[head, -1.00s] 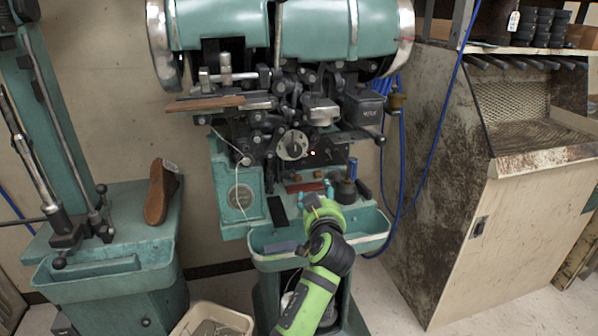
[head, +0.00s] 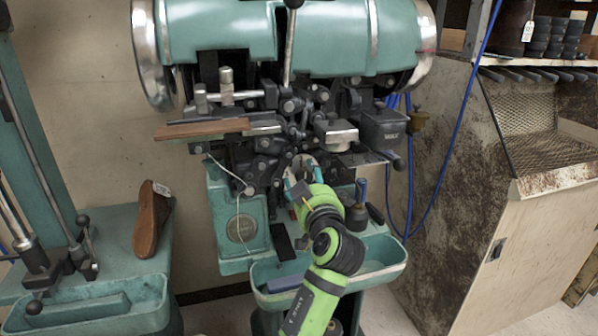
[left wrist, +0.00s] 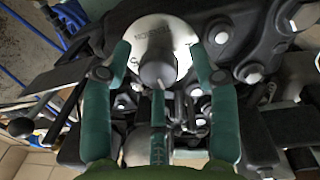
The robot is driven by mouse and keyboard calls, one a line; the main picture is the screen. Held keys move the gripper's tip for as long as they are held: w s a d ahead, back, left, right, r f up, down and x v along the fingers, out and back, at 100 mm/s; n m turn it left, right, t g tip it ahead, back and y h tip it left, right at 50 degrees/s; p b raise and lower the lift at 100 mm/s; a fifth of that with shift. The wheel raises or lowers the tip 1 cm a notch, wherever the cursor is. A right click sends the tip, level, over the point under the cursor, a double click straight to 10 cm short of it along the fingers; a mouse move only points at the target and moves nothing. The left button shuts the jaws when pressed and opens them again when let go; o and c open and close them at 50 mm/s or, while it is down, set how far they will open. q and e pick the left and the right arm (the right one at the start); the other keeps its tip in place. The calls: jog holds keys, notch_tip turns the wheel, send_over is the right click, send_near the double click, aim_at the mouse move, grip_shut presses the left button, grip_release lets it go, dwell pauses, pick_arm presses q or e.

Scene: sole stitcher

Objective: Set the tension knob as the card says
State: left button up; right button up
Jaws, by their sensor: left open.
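The tension knob is a grey rounded knob (left wrist: 157,70) on a pale round dial plate (left wrist: 150,32) with dark lettering, seen in the left wrist view. My left gripper (left wrist: 158,52) has its two teal fingers apart, one on each side of the knob, with gaps between them and it. In the head view my left gripper (head: 301,172) is up at the front of the stitcher and covers most of the dial. The knob's exact setting is hard to read. I cannot make out the card. My right gripper is not in view.
The green stitcher (head: 270,30) fills the middle, with dark linkages crowding round the dial. A blue-handled tool (head: 361,190) stands in a dark holder at right. A green tray (head: 375,262) lies below.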

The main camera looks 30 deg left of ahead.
pick_arm(q)
jog(key=shift+w+a, duration=0.15)
jog(key=shift+d+r, duration=0.15)
jog(key=shift+d, duration=0.1)
jog(key=shift+c, duration=0.4)
jog(key=shift+s, duration=0.2)
jog(key=c, duration=1.1)
jog(key=shift+o, duration=0.2)
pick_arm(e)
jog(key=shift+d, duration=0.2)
pick_arm(q)
jog(key=shift+r, duration=0.1)
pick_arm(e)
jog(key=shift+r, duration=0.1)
